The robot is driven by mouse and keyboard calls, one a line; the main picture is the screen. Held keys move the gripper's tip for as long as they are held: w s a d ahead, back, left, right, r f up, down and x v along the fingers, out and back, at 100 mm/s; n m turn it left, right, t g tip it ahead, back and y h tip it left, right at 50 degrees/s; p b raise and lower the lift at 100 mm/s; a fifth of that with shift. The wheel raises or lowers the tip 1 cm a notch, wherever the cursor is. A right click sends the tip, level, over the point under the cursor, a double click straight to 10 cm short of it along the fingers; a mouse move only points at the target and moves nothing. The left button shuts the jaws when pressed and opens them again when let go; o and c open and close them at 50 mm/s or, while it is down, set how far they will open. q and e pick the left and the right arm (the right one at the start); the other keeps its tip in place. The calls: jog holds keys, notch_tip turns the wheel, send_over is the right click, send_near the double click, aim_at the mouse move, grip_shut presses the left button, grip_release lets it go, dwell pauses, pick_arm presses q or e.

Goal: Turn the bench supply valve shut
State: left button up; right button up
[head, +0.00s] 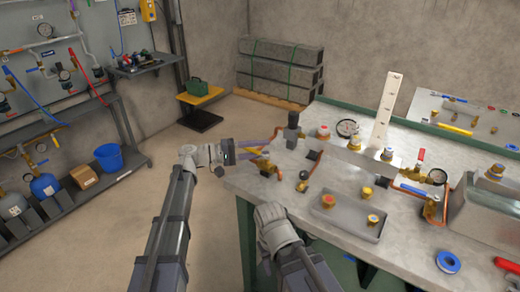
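A brass valve with a yellow lever (264,161) sits at the left edge of the workbench. A second brass valve with a red lever (415,171) is on the pipework at the right. I cannot tell from the view alone which is the supply valve. My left gripper (256,147) reaches over the bench's left edge, at the yellow lever. Its two purplish fingers look spread, with the yellow part beside or between them; contact cannot be made out. My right arm's wrist (274,222) is at the bench's front edge; its fingertips are not clearly visible.
The grey workbench (290,215) carries a pressure gauge (347,128), an upright white plate (385,108), a metal tray (338,222) with fittings, and blue tape (447,262). A shelf with a blue bucket (109,157) stands left. Open floor lies between shelf and bench.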

pick_arm(q)
grip_shut()
dwell(1.4)
